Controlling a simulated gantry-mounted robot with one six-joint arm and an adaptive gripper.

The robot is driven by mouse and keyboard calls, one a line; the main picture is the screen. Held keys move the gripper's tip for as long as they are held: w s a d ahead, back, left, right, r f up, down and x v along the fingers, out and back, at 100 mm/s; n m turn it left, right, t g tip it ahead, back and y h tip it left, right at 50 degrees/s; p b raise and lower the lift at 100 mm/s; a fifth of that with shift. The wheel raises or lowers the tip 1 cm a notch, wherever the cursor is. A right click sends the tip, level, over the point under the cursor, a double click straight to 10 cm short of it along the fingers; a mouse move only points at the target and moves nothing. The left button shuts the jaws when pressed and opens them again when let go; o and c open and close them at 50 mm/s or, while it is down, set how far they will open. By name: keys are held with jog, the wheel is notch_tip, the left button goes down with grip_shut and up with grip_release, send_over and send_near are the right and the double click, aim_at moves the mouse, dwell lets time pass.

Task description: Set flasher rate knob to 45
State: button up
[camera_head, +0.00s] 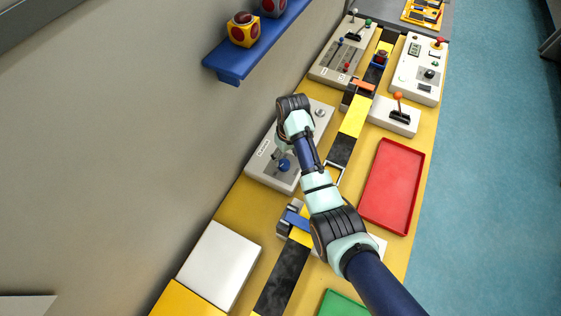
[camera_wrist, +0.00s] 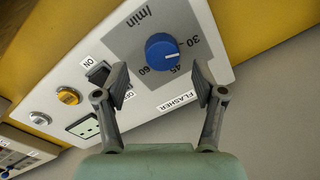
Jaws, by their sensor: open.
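The blue flasher rate knob (camera_wrist: 162,52) sits on the grey dial plate of the flasher panel (camera_wrist: 135,120) in the wrist view. Its white pointer mark lies on the right side of the knob, near the 45 label. The numbers 30, 45 and 60 show around it. My gripper (camera_wrist: 160,78) is open, with its fingers apart and the knob seen beyond and between the tips. I cannot tell a touch. In the head view the blue knob (camera_head: 284,165) is on the panel (camera_head: 258,168) by the wall, and my wrist covers part of that panel.
The panel also has an ON/OFF switch (camera_wrist: 98,73), an orange button (camera_wrist: 68,96) and a small green display (camera_wrist: 84,127). A red tray (camera_head: 392,185) lies right of my arm. A blue shelf (camera_head: 245,60) juts from the wall. A white plate (camera_head: 219,266) lies at lower left.

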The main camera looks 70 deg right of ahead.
aim_at(284, 163)
notch_tip(284, 163, down, 4)
jog(key=shift+w+a+f+b, duration=0.1)
jog(key=shift+w+a+b, duration=0.05)
jog(key=shift+b, duration=0.2)
jog(key=c, duration=1.1)
jog(key=shift+c, duration=0.2)
